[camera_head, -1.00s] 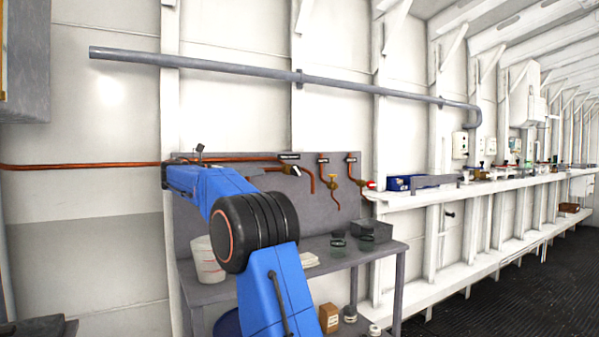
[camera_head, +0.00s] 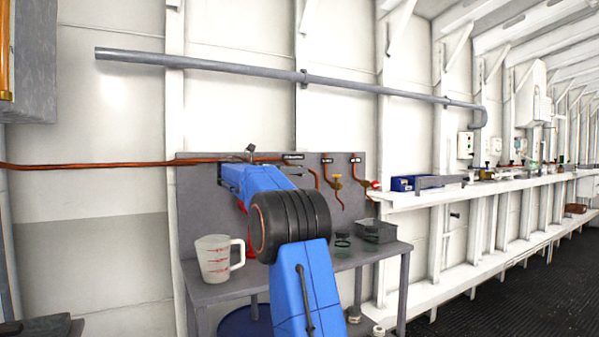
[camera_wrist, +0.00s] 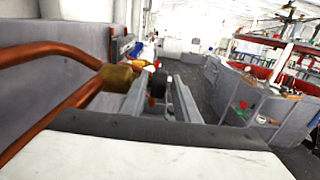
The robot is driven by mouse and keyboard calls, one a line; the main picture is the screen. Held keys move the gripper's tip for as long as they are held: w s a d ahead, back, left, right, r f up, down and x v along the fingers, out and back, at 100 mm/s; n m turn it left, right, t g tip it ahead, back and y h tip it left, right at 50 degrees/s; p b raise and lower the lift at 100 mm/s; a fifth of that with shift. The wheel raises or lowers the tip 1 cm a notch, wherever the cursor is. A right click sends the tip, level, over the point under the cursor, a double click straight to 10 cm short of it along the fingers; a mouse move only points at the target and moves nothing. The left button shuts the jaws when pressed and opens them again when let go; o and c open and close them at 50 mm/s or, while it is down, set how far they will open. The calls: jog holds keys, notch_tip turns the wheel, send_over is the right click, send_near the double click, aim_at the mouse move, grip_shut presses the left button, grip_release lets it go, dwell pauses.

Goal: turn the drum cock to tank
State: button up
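A grey panel (camera_head: 200,215) carries copper pipes with small labelled cocks; I cannot read the labels. The brass cock body (camera_wrist: 118,77) on copper pipes is close on the left in the wrist view, beside my left finger. A pale, lever-like piece (camera_wrist: 150,68) shows just beyond it, but I cannot tell whether it belongs to this cock. My gripper (camera_wrist: 160,92) is open, its two grey fingers apart; no hold on the cock shows. In the head view my blue arm hides part of the panel, and this cock is not clear. Another brass cock (camera_head: 336,182) is further right.
A measuring jug (camera_head: 214,260) stands on the grey bench (camera_head: 230,287) below the panel, left of my arm. A grey box (camera_head: 375,231) and dark glass jars (camera_head: 342,242) are at its right. A white shelf (camera_head: 500,186) runs off to the right.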

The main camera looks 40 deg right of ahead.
jog(key=shift+s+d, duration=0.2)
jog(key=shift+d, duration=0.45)
grip_shut()
jog(key=shift+t+y, duration=0.3)
jog(key=y, duration=0.2)
jog(key=shift+t+y, duration=0.3)
jog(key=shift+d+t+y, duration=0.1)
jog(key=shift+t+y, duration=0.3)
jog(key=shift+y, duration=1.6)
